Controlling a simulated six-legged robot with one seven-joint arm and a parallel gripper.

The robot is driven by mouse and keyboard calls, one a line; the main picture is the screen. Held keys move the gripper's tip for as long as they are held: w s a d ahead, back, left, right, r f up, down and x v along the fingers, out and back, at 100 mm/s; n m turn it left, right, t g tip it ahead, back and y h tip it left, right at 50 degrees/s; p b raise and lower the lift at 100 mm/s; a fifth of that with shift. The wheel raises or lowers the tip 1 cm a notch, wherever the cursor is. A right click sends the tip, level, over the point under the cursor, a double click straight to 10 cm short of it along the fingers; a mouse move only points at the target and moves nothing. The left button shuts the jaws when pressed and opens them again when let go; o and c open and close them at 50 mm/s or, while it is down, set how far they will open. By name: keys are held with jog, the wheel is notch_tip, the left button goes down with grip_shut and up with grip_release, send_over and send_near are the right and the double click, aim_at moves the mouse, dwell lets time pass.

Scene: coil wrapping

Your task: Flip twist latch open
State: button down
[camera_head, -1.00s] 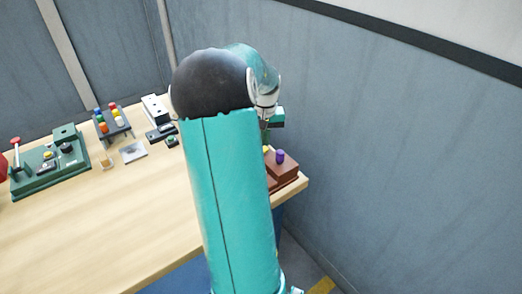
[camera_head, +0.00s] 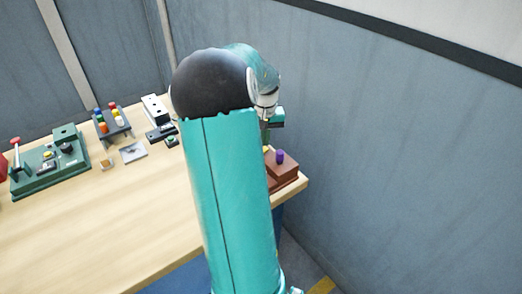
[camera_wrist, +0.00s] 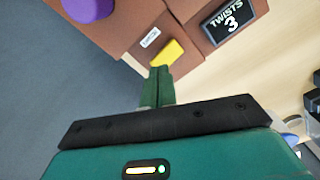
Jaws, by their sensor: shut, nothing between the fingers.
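The twist latch is most likely the yellow piece (camera_wrist: 167,52) on the brown box (camera_wrist: 130,25) in the wrist view, beside a small white label. My gripper (camera_wrist: 160,72) is shut and empty, its green fingertips at the yellow piece's lower end; I cannot tell whether they touch. A purple knob (camera_wrist: 88,8) sits on the same box at the top left. In the head view the brown box (camera_head: 284,168) with its purple knob (camera_head: 280,156) stands at the table's right corner, partly hidden behind my arm.
A dark display (camera_wrist: 229,18) reads "TWISTS 3" in the wrist view. On the table (camera_head: 130,215) are a green panel (camera_head: 50,172), a rack of coloured pegs (camera_head: 112,122) and a grey plate (camera_head: 133,152). The grey wall (camera_head: 410,150) rises at right. The front table area is clear.

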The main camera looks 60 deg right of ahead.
aim_at(265, 148)
jog(key=shift+f, duration=1.05)
dwell(1.0)
jog(key=shift+r, duration=3.5)
